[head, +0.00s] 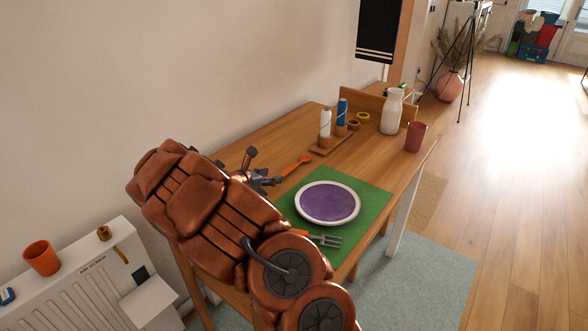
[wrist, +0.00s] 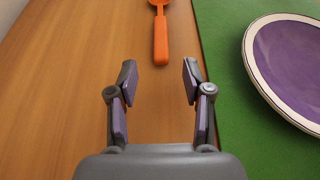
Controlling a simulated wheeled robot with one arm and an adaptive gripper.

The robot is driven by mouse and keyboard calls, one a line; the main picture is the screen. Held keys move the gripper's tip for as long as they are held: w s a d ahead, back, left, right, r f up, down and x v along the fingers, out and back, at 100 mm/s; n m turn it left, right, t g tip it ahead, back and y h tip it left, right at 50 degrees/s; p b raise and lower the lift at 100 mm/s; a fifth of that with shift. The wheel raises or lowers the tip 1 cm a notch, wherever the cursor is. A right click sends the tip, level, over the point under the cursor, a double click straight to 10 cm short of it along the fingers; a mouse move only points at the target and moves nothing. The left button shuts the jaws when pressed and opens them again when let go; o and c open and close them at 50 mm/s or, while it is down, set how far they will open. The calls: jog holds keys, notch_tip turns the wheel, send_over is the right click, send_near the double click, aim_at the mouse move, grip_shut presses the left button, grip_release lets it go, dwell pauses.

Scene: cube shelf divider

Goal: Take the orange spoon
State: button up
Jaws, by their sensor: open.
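The orange spoon (head: 295,165) lies on the wooden table, just left of the green mat in the head view. In the wrist view the handle of the orange spoon (wrist: 160,38) points toward me, and its bowl is cut off at the top edge. My gripper (wrist: 158,74) is open and empty, with a finger to each side of the line of the handle. The handle's end lies between or just ahead of the fingertips. My gripper also shows in the head view (head: 273,180), near the handle end. The height of my gripper above the table is hard to tell.
A purple plate (head: 328,203) with a pale rim sits on the green mat (head: 372,190), right of my gripper. A fork (head: 325,240) lies on the mat's near side. Bottles (head: 325,123), a white jug (head: 391,112) and a red cup (head: 415,137) stand farther back.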

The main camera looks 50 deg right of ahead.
aim_at(295, 167)
jog(key=shift+x, duration=2.65)
jog(key=shift+f, duration=0.15)
jog(key=shift+a, duration=0.1)
grip_shut()
